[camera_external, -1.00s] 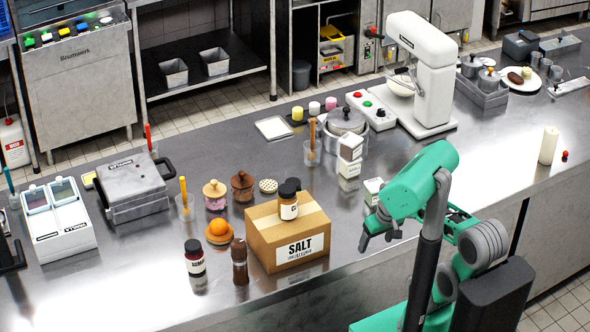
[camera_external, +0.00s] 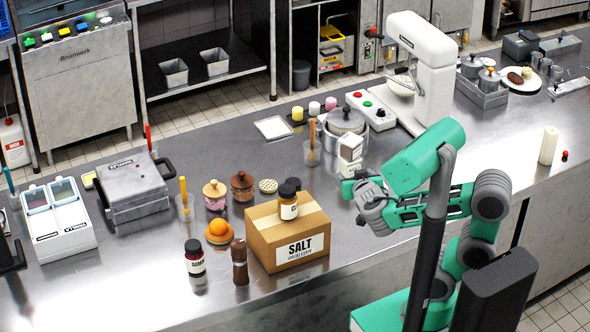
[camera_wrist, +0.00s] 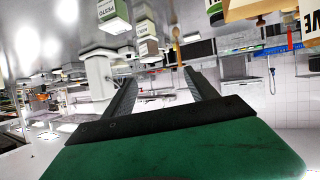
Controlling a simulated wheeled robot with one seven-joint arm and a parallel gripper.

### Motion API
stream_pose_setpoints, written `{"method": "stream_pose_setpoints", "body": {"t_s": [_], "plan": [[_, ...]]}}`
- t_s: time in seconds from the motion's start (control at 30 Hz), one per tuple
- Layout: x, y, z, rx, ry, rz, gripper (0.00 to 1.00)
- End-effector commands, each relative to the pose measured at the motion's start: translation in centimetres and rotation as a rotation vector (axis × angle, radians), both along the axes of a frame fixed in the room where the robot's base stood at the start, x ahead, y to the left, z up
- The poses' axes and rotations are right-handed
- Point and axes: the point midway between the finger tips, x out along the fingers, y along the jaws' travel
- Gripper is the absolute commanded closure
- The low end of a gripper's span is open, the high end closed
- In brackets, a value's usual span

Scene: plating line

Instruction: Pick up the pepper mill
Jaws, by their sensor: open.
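The pepper mill (camera_external: 240,262) is a dark brown, turned wooden piece. It stands upright on the steel counter in the external view, just left of the cardboard SALT box, and I cannot make it out in the wrist view. My gripper (camera_wrist: 160,76) is open and empty in the wrist view, its two dark fingers spread apart. In the external view my arm's end is to the right of the SALT box, well apart from the mill, and the fingers are hard to make out there.
The SALT box (camera_external: 262,240) stands between my arm and the mill, with a labelled jar (camera_external: 288,208) on top. A dark-lidded jar (camera_external: 194,260) stands left of the mill. An orange on a wooden dish (camera_external: 218,230) is behind it. The counter in front is clear.

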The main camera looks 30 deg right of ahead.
Motion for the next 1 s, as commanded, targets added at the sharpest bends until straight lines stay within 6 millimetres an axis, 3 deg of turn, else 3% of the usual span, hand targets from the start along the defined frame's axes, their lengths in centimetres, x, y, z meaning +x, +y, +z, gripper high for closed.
{"method": "stream_pose_setpoints", "body": {"t_s": [0.1, 0.23, 0.3, 0.37, 0.43, 0.53, 0.7, 1.0], "plan": [[0.7, 10.5, 1.5, 0.017, -0.227, 0.25, 0.33], [-2.3, 22.9, 1.0, 0.11, -0.386, 0.563, 0.33], [-5.2, 28.6, -1.3, 0.153, -0.433, 0.724, 0.33], [-7.1, 31.5, -4.7, 0.157, -0.44, 0.822, 0.33], [-8.2, 32.8, -8.0, 0.141, -0.427, 0.882, 0.33], [-8.8, 33.4, -10.5, 0.122, -0.411, 0.92, 0.33], [-8.7, 33.7, -10.8, 0.114, -0.403, 0.932, 0.33], [-5.0, 35.8, -10.7, 0.111, -0.4, 0.927, 0.33]]}}
